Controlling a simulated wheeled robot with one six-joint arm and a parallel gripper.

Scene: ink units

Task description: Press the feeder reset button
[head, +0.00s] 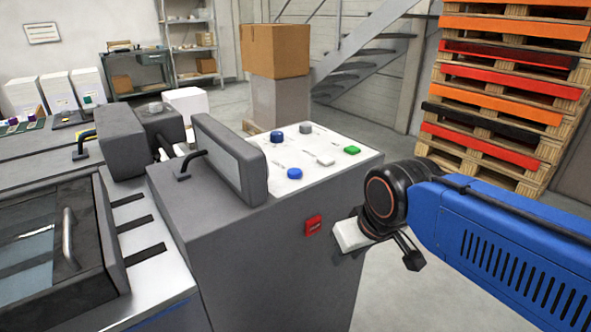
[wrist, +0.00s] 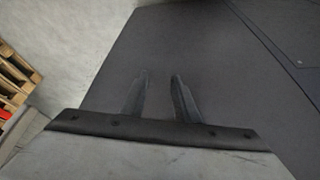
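A control panel (head: 268,188) with a white top sits on the grey machine. It carries a blue button (head: 277,137) at the back, another blue button (head: 294,173) at the front, a green button (head: 352,150) at the right, and a grey one (head: 305,128). A red square piece (head: 313,226) is on the machine's side face. No readable label shows which is the feeder reset. My gripper (head: 348,236) is right of the red piece, beside the machine; its fingers are mostly hidden there. In the wrist view, its two fingers (wrist: 160,76) are apart and empty, against a dark grey surface.
A dark grey screen (head: 232,158) stands upright at the panel's left edge. A covered machine section (head: 50,240) lies further left. Stacked pallets (head: 505,95) stand behind my arm at the right. The floor between machine and pallets is clear.

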